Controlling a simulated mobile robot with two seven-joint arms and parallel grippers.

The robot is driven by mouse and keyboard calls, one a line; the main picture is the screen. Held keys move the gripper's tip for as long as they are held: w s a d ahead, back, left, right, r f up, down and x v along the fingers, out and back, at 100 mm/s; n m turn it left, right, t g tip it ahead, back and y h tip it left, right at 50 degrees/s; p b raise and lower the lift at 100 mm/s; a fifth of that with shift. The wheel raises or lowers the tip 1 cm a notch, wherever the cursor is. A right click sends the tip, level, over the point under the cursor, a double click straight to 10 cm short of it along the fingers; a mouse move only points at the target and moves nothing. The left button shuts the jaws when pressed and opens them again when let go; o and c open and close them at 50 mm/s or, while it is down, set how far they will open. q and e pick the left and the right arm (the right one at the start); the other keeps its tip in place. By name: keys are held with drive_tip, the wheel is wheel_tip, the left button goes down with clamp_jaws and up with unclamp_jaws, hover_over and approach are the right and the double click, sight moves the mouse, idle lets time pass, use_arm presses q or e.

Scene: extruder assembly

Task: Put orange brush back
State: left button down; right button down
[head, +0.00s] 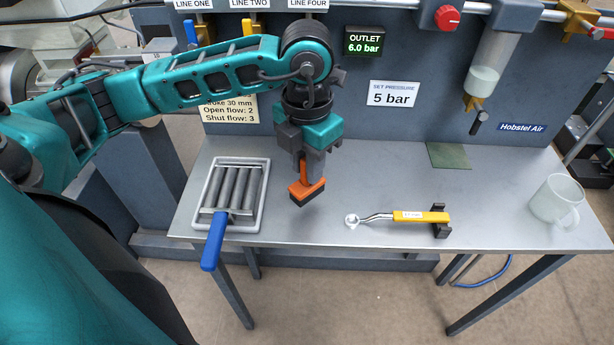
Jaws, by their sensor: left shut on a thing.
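The orange brush (306,190) has an orange body with a dark underside. My left gripper (308,165) is shut on it and holds it with the dark side down. The brush appears a little above the grey table, between the roller tray and the yellow-handled tool; the exact gap below it is hard to judge. The fingers hide part of the brush's upper end. My right gripper does not show.
A tray with grey rollers (238,192) and a blue handle (214,242) is at left, the handle over the front edge. A yellow-handled tool (420,216) rests on a black holder (441,222). A mug (558,200) and green pad (449,156) are right. A panel (370,60) stands behind.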

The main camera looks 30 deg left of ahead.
sight(301, 192)
use_arm(q)
drive_tip(key=shift+f, duration=1.9)
drive_tip(key=shift+f+b, duration=0.15)
drive_tip(key=shift+b, duration=0.15)
drive_tip(key=c, duration=0.9)
unclamp_jaws()
drive_tip(key=shift+c, duration=0.2)
